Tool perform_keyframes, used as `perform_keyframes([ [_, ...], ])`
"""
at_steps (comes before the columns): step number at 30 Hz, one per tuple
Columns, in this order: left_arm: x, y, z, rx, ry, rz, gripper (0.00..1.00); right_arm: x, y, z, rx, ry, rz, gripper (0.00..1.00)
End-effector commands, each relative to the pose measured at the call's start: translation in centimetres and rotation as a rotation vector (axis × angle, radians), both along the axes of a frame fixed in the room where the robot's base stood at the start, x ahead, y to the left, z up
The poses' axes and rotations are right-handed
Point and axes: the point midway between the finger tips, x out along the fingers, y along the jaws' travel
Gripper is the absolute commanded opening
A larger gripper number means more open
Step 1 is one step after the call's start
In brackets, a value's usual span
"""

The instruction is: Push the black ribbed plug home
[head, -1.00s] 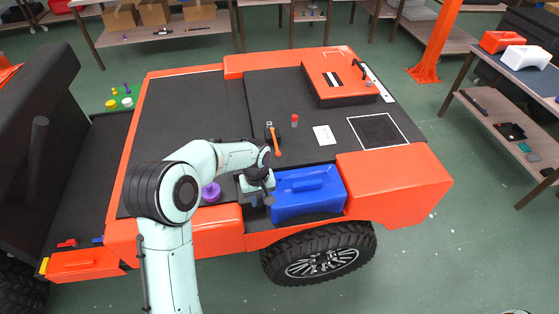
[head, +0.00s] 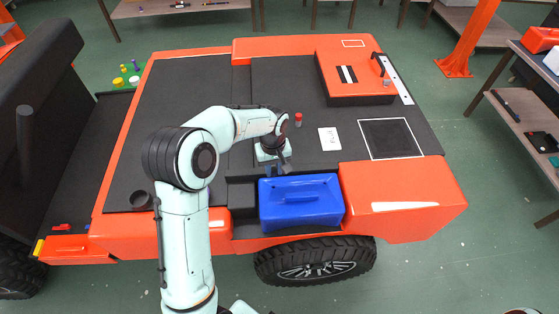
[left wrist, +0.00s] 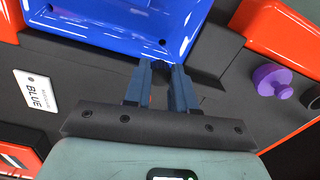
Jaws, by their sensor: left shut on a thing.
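My left gripper (head: 281,168) is over the cart deck, close to the edge of the blue box (head: 300,203). In the left wrist view its two blue-grey fingers (left wrist: 160,75) point toward that box and are shut on a small dark piece (left wrist: 160,69), seemingly the black ribbed plug. Only a bit of it shows between the fingertips, and its ribs cannot be made out. In the head view it is hidden by the gripper. Whether it touches the deck or sits in a hole cannot be told. My right gripper is not in view.
A purple knob (left wrist: 268,80) and a dark ring (head: 140,201) stand on the deck. A white label card (head: 330,139) and a small red-topped peg (head: 298,120) are right of the arm. An orange raised box (head: 355,70) is at the back. The left deck is clear.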

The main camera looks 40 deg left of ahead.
Motion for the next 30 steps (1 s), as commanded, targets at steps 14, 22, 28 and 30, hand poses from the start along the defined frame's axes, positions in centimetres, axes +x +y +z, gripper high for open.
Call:
perform_keyframes([
  [14,-0.2,-0.3,-0.1,-0.001,-0.001,0.061,0.0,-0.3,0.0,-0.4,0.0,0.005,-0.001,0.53],
  [22,-0.4,-0.3,-2.3,0.001,0.004,0.104,0.0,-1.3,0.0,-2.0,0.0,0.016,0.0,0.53],
  [28,-0.3,-0.3,-4.2,0.001,0.002,0.103,0.0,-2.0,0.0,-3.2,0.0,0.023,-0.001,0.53],
  [30,-0.3,-0.3,-4.6,0.0,0.001,0.103,0.0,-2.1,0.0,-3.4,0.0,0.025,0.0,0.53],
])
